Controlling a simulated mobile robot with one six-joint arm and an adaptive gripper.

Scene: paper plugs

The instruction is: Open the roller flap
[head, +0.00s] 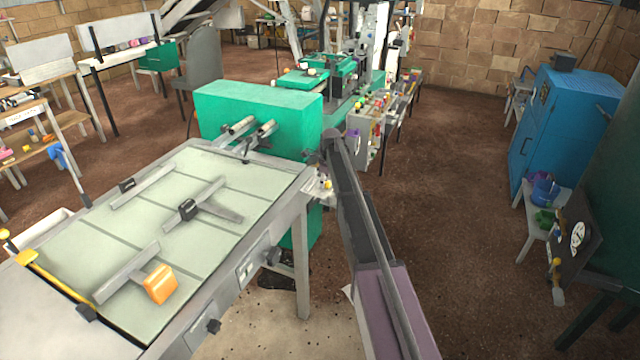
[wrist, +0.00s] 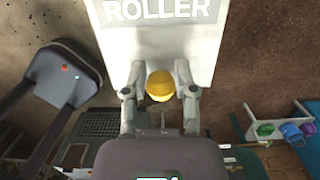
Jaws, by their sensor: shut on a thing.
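In the wrist view, a pale flap panel (wrist: 160,42) with the word ROLLER in white letters on a grey band fills the top middle. A round yellow knob (wrist: 160,90) sits at its lower edge. My gripper (wrist: 160,80) has one finger on each side of the knob and is shut on it. I cannot tell how far the flap is open. In the head view my arm reaches up beside the green machine (head: 258,112); the flap and the fingers cannot be made out there.
A pale-topped worktable (head: 205,250) with grey bars and an orange block (head: 160,284) stands left of my arm. A blue cabinet (head: 565,125) and a small stool with bowls (head: 545,192) stand at the right. The brown floor between them and my arm is clear.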

